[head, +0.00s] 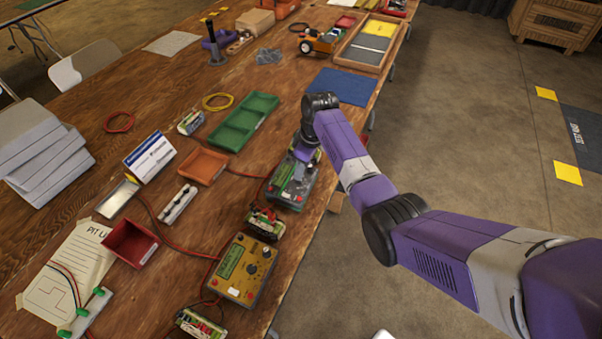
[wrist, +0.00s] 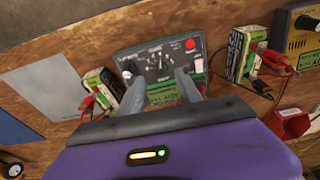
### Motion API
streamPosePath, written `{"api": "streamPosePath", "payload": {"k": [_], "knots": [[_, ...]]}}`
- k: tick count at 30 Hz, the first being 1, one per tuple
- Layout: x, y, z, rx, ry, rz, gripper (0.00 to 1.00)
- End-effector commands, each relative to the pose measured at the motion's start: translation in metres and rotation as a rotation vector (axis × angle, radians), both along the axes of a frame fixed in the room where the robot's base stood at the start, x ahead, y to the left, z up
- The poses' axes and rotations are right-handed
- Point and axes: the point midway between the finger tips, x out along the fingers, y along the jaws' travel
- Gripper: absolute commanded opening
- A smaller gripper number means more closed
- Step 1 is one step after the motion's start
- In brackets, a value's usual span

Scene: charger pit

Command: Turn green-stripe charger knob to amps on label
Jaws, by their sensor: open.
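The charger (head: 280,196) with a dark panel and green edging sits near the table's right edge, under my gripper (head: 297,172). The dial markings are too small to read.
A labelled battery pack (wrist: 241,52) with red clips stands right of the charger, another (wrist: 102,88) to its left. A yellow charger (head: 243,268) sits nearer. A green tray (head: 243,121), an orange tray (head: 203,166) and red cables lie to the left. The table's edge is close on the right.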

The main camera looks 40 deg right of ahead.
Motion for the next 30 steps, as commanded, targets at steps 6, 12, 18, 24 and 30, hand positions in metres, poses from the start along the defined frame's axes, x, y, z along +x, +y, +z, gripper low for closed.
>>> {"api": "streamPosePath", "payload": {"k": [6,12,18,24,30], "knots": [[-0.004,-0.002,0.026,-0.001,-0.001,0.0,0.41],[-0.006,-0.002,0.032,0.0,0.001,0.0,0.41],[-0.006,-0.002,0.032,0.0,0.001,0.0,0.41],[-0.006,-0.002,0.032,0.0,0.001,0.001,0.41],[0.003,-0.006,0.033,-0.008,-0.031,-0.041,0.41]]}}
